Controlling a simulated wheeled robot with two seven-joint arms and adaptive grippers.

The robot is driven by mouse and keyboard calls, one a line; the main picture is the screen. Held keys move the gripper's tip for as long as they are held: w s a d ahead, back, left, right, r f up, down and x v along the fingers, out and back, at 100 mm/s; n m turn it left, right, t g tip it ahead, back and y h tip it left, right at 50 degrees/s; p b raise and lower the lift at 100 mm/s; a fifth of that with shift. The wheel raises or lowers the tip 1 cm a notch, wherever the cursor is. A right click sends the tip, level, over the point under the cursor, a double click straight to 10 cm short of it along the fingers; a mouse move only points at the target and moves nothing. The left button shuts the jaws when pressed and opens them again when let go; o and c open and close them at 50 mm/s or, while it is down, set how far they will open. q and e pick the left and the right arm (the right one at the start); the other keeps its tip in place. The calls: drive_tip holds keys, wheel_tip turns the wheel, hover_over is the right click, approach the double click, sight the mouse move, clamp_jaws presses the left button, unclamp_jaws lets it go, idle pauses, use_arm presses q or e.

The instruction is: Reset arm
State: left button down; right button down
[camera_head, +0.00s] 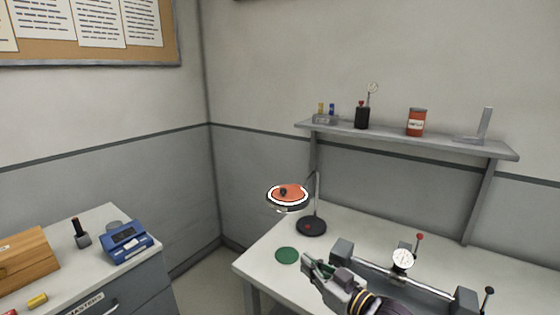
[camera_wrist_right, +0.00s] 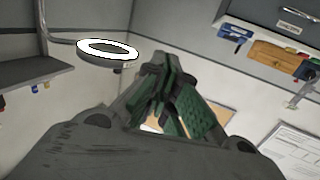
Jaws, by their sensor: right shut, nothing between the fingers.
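My right gripper (camera_head: 308,262) is over the front left part of the white workbench in the head view. Its fingers point left, beside a green round pad (camera_head: 287,255). The right wrist view shows its green-lined fingers (camera_wrist_right: 165,88) together, with nothing between them. My left gripper is not in either view.
A ring lamp (camera_head: 288,194) stands on the workbench (camera_head: 262,262) close behind my right gripper. A bench fixture with a dial gauge (camera_head: 402,261) is to its right. A wall shelf (camera_head: 400,138) holds a red can (camera_head: 416,122). A side cabinet (camera_head: 150,285) bears a blue device (camera_head: 125,242) and a wooden box (camera_head: 27,262).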

drive_tip(key=s+d+f+m+g+h, duration=0.3)
drive_tip(key=s+d+f+g+h, duration=0.3)
drive_tip(key=s+f, duration=0.5)
drive_tip(key=s+d+f+m+g+h, duration=0.3)
drive_tip(key=s+d+f+g+h, duration=0.1)
drive_tip(key=s+d+f, duration=0.65)
wheel_tip(320, 180, down, 33)
drive_tip(key=s+g+p, duration=0.1)
drive_tip(key=s, duration=0.1)
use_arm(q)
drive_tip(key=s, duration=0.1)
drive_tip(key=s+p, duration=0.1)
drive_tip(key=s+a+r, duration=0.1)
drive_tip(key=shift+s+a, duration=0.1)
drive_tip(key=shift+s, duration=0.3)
use_arm(e)
drive_tip(key=s+d+f, duration=0.4)
drive_tip(key=s+f, duration=0.5)
drive_tip(key=s, duration=0.1)
drive_tip(key=s+d+f+n+g+h, duration=0.1)
drive_tip(key=s+d+f, duration=0.3)
drive_tip(key=s+f, duration=0.5)
drive_tip(key=shift+s+d, duration=0.3)
drive_tip(key=shift+s, duration=0.4)
drive_tip(key=shift+f, duration=0.1)
